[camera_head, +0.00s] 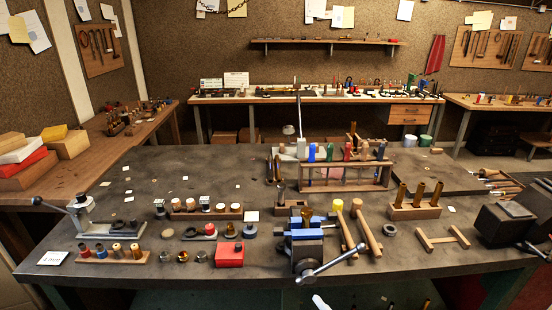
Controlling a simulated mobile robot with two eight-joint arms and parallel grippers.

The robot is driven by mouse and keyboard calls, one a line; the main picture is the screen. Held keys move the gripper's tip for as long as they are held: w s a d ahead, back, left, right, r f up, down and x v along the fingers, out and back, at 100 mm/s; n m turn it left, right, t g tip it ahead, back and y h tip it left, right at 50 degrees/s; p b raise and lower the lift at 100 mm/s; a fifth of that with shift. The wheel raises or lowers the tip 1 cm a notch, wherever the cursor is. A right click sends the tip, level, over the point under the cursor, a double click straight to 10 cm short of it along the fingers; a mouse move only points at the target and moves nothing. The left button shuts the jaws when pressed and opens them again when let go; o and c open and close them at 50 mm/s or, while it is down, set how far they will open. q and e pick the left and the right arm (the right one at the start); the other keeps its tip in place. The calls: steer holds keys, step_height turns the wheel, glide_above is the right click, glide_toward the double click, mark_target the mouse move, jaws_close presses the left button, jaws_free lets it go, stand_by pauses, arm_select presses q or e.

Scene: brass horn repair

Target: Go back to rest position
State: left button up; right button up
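Neither of my grippers is in view, and no arm reaches over the bench. The dark workbench (150,190) fills the middle of the view. A blue vise (306,240) with a long metal handle stands at its front edge, right of centre. A small white object (320,302) shows at the bottom edge below the vise; I cannot tell what it is.
A red box (229,254) and a wooden rack of small parts (113,256) lie at the front left. A wooden tool rack (345,176) stands behind the vise. A dark block-like machine (503,224) stands at the right edge. The back left of the bench is mostly clear.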

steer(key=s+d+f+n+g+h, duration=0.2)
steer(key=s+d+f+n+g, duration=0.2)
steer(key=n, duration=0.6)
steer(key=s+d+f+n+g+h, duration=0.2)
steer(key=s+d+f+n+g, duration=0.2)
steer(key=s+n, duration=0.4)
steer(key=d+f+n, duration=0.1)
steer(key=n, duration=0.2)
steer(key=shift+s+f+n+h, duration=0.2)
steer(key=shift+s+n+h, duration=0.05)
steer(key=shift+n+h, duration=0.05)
